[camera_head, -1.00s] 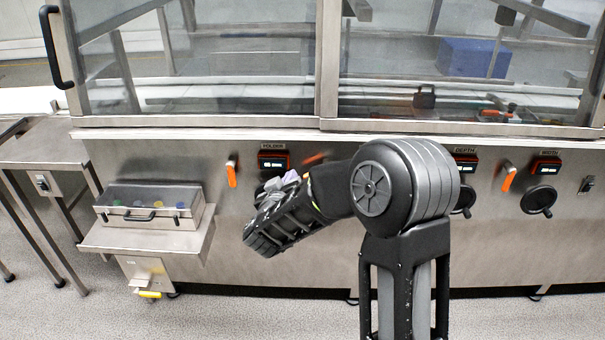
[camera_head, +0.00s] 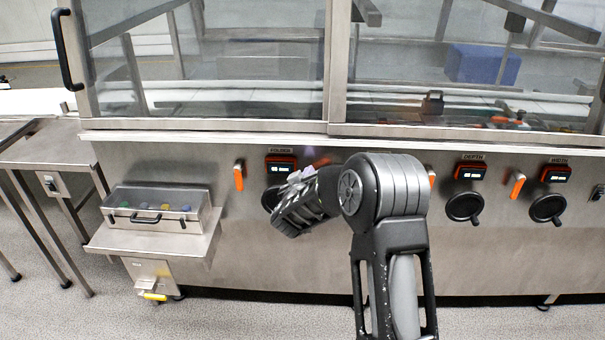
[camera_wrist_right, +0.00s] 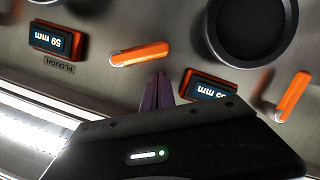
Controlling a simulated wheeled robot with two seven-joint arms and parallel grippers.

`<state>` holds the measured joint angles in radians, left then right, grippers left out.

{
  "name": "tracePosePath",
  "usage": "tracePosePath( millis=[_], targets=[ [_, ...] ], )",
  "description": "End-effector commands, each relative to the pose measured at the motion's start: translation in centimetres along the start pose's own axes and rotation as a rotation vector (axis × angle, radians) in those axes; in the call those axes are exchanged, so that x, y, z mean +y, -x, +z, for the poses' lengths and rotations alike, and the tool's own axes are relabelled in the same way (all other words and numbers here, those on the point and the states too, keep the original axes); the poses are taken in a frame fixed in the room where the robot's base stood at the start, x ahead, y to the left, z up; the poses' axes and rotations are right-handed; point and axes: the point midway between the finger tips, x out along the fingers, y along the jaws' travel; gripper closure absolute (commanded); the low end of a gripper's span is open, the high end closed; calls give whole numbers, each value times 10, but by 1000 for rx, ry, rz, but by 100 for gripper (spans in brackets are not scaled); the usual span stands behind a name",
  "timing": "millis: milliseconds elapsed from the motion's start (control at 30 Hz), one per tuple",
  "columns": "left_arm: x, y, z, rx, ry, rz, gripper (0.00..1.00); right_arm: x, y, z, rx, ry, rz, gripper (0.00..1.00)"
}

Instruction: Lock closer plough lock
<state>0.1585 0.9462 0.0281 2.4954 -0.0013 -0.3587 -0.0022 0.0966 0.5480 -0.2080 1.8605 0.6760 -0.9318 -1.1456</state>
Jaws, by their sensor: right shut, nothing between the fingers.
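The plough lock is an orange lever (camera_wrist_right: 140,53) in the right wrist view, beside the plough display (camera_wrist_right: 57,41) reading 59 mm. It lies nearly crosswise, while the folder's orange lever (camera_wrist_right: 293,97) stands steeper; that one also shows in the head view (camera_head: 239,177). My right gripper (camera_head: 303,174) is shut and empty in front of the panel. Its purple fingertips (camera_wrist_right: 160,78) show close to the plough lever's end on the folder side; I cannot tell whether they touch. In the head view my right arm hides the plough display and most of its lever. My left gripper is out of view.
The folder display (camera_head: 281,163) and its black knob (camera_wrist_right: 250,28) are close to the gripper. Depth (camera_head: 463,207) and width (camera_head: 547,208) knobs are farther right. A lidded box (camera_head: 160,209) sits on a shelf at left. Glass doors (camera_head: 200,70) stand above the panel.

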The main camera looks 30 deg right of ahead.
Motion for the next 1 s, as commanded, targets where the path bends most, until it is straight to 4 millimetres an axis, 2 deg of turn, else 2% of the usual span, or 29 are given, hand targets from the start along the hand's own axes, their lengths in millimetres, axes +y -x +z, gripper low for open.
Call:
tracePosePath(
  millis=[33, 200, 1000],
  targets=[
    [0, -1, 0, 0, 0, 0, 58, 0, -2, 7, -1, 1, 1, 100],
    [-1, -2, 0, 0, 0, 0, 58, 0, -4, 17, 1, 0, 1, 100],
    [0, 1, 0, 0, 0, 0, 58, -2, -4, 19, 2, 41, 11, 100]
  ],
)
